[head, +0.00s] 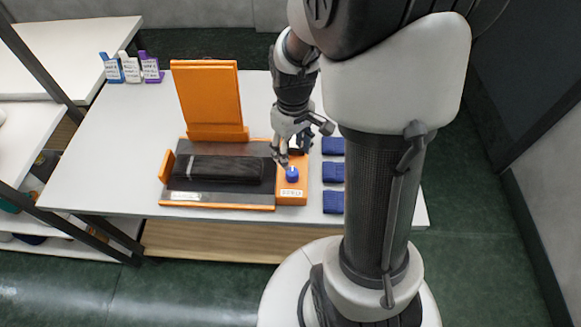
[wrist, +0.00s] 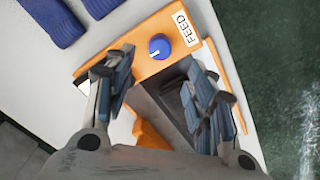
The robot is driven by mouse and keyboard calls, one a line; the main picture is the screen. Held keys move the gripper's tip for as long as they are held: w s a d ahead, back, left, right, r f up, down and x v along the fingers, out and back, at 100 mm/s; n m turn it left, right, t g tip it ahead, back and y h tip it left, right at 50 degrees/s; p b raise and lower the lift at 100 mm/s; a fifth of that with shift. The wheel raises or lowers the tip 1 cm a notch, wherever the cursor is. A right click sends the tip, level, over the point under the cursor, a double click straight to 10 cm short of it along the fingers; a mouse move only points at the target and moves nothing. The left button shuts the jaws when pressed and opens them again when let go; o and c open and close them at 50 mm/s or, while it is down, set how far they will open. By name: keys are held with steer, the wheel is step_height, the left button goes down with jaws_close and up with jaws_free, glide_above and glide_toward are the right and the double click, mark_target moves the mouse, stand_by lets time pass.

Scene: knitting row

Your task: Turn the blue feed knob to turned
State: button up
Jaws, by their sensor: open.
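The blue feed knob (head: 292,174) sits on top of an orange block (head: 293,190) at the right end of the machine on the table. In the wrist view the round knob (wrist: 160,47) has a white pointer line, next to a white FEED label (wrist: 184,28). My gripper (head: 291,155) is just behind and above the knob in the head view. In the wrist view my gripper (wrist: 165,82) is open, its two fingers spread apart. The knob shows beyond the fingertips, between their lines, and nothing is held. Contact with the knob does not show.
A black folded fabric piece (head: 218,169) lies on the machine bed. An upright orange panel (head: 208,95) stands behind it. Several dark blue folded pieces (head: 333,173) lie right of the block. The white table (head: 110,150) is clear at left.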

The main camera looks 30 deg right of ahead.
mark_target(292, 171)
step_height(292, 171, down, 9)
steer(key=shift+r+b, duration=0.2)
steer(key=shift+b, duration=1.05)
steer(key=shift+c, duration=0.6)
steer(key=c, duration=1)
